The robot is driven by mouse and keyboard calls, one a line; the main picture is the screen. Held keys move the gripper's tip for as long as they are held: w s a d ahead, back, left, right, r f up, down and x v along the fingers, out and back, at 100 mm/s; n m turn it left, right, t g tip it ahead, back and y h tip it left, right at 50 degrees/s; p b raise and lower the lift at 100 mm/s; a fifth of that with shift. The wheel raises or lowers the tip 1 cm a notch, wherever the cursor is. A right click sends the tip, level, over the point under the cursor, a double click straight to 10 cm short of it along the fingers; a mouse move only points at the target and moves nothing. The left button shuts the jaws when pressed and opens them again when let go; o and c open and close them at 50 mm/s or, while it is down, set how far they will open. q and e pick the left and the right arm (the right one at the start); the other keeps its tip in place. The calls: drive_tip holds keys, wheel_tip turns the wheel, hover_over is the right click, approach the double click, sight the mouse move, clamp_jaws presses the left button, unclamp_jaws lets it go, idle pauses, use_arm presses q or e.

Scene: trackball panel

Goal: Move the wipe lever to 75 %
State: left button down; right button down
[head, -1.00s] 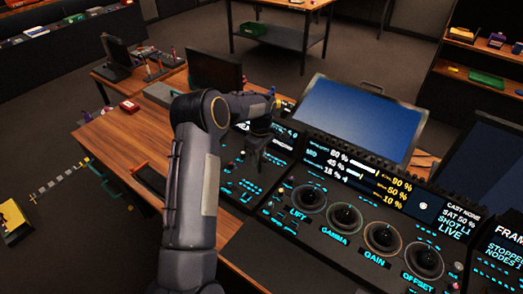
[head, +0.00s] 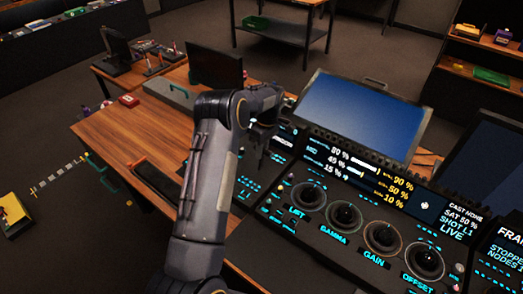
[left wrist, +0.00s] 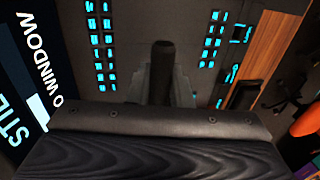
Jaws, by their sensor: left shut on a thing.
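My left arm reaches over the left part of the black control panel (head: 236,190). Its gripper (head: 257,150) is low at the panel, below the left display, and mostly dark and small in the head view. In the left wrist view a dark upright post, which I take for the wipe lever (left wrist: 162,58), stands in the middle, between the grey fingers (left wrist: 163,90). The gripper is shut on it. The lever's base and slot are hidden, and its percentage cannot be read. My right gripper is not in view.
Several round trackballs (head: 346,217) lie right of the arm, below a lit display (head: 350,180). A blue monitor (head: 360,115) stands behind. Blue-lit buttons (left wrist: 212,45) flank the lever. The wooden desk (head: 130,140) is partly clear at left.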

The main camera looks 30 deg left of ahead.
use_arm(q)
drive_tip(key=c, duration=1.4)
unclamp_jaws()
drive_tip(key=shift+w, duration=0.1)
drive_tip(key=shift+o, duration=0.2)
drive_tip(key=v, duration=0.7)
drive_tip(key=shift+r+b, duration=0.4)
drive_tip(key=shift+b, duration=0.05)
